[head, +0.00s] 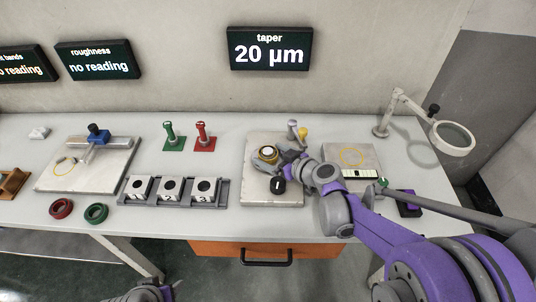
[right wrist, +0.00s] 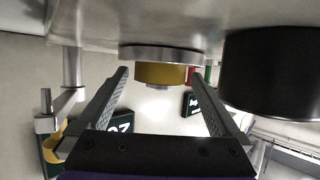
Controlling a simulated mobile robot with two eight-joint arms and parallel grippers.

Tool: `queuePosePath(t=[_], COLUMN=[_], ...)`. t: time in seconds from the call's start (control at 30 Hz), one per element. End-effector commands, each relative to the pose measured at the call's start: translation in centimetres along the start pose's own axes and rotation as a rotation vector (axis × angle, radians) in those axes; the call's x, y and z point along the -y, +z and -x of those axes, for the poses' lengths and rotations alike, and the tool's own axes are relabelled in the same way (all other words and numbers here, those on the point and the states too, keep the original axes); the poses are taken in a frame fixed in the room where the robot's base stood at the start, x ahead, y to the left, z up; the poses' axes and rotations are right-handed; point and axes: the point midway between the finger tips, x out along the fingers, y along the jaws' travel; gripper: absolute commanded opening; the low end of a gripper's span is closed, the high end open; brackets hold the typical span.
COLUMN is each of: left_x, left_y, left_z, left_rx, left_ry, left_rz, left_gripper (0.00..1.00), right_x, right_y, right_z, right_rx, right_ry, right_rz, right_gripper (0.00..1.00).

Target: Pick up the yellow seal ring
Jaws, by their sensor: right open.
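The yellow seal ring (head: 267,154) sits on a round metal seat on the light plate (head: 257,194) of the middle station in the head view. In the right wrist view the yellow ring (right wrist: 150,73) shows against a grey disc, between the fingers. My right gripper (head: 284,160) is open and close beside the ring, coming from the right. In the right wrist view its fingertips (right wrist: 158,76) lie on either side of the ring with gaps, not visibly touching it. Only a grey and purple part of my left arm (head: 148,291) shows at the bottom edge; its jaws are unclear.
A black knob (head: 278,186) stands in front of the ring; it looms large in the right wrist view (right wrist: 270,72). A lever with a yellow knob (head: 303,133) is behind. Red (head: 61,199) and green (head: 96,205) rings lie at left. A magnifier (head: 453,139) stands at right.

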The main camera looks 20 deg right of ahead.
Motion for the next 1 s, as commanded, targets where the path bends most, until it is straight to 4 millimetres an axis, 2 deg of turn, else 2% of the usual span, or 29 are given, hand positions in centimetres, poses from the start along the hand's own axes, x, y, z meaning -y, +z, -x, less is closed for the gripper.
queuePosePath(t=[0.03,0.07,0.47,0.5,0.77,0.87,1.0], left_x=[0.0,0.0,0.0,0.0,0.0,0.0,0.0], left_y=[0.0,0.0,0.0,0.0,-0.1,-0.3,-0.7], left_z=[0.0,0.0,0.0,0.0,0.1,0.5,1.2], left_rx=[0.000,0.000,0.000,0.000,-0.001,-0.002,-0.004], left_ry=[0.000,0.000,0.000,0.000,0.000,0.000,0.000], left_rz=[0.000,0.000,0.000,0.000,0.000,0.000,0.000], left_gripper=[0.65,0.65,0.65,0.65,0.65,0.65,0.65], right_x=[0.0,0.0,0.0,0.0,0.0,0.0,0.0], right_y=[0.0,0.0,0.0,0.0,-0.5,-1.7,-4.4], right_z=[0.0,0.0,0.0,0.1,0.2,0.8,1.9], right_rx=[0.000,0.000,0.000,0.000,0.000,0.000,0.000], right_ry=[0.000,0.000,0.000,0.000,0.000,0.000,0.000], right_rz=[0.000,0.000,0.000,0.000,0.000,0.000,0.000], right_gripper=[0.98,0.93,0.21,0.18,0.18,0.18,0.18])
